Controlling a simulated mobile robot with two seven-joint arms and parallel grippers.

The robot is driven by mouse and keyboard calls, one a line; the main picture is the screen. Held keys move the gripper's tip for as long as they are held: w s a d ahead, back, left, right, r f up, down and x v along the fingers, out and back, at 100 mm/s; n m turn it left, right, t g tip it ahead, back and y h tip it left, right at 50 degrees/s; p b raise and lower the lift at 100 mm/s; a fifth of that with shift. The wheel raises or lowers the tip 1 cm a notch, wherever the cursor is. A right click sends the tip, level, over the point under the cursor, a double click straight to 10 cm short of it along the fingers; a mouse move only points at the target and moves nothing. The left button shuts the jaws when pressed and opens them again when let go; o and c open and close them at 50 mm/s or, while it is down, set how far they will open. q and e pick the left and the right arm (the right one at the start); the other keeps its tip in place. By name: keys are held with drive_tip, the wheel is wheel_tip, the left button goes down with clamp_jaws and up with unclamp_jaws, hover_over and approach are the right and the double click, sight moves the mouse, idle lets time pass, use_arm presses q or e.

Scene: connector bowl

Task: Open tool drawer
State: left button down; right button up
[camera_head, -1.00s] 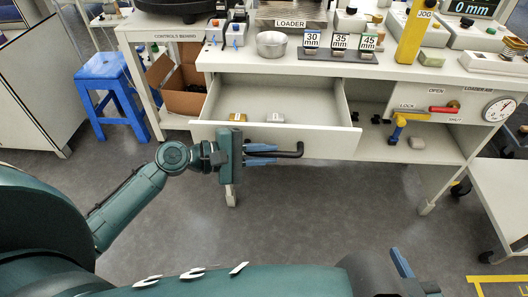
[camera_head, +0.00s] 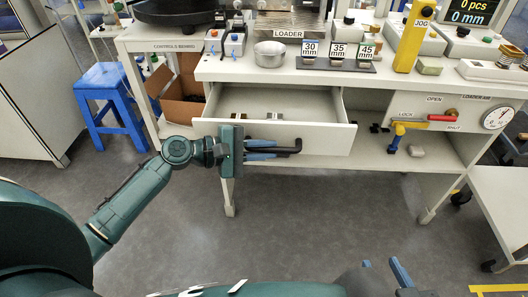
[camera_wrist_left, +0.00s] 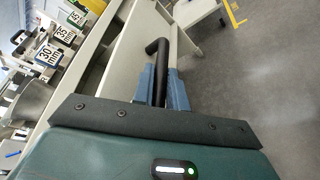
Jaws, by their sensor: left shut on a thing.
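The tool drawer (camera_head: 325,138) under the loader table is pulled partly out, with its inside showing from above. My left gripper (camera_head: 262,150) is at the left part of the drawer front, shut on the black drawer handle (camera_head: 291,150). The left wrist view shows the dark handle (camera_wrist_left: 158,48) between the blue fingers of my left gripper (camera_wrist_left: 161,88). A few small blocks (camera_head: 274,117) lie in the drawer, partly hidden behind its front. My right gripper (camera_head: 386,270) shows only in part at the bottom right, away from the drawer, and its opening is unclear.
The loader table (camera_head: 225,70) carries a metal bowl (camera_head: 269,54) and labelled blocks. A blue stool (camera_head: 103,85) and a cardboard box (camera_head: 180,95) stand left. A yellow-handled valve (camera_head: 400,132) is right of the drawer. The floor in front is clear.

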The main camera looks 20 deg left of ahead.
use_arm(q)
drive_tip(key=c, duration=1.4)
unclamp_jaws()
drive_tip(key=shift+a, duration=0.1)
drive_tip(key=p+v, duration=0.1)
drive_tip(key=v, duration=1.2)
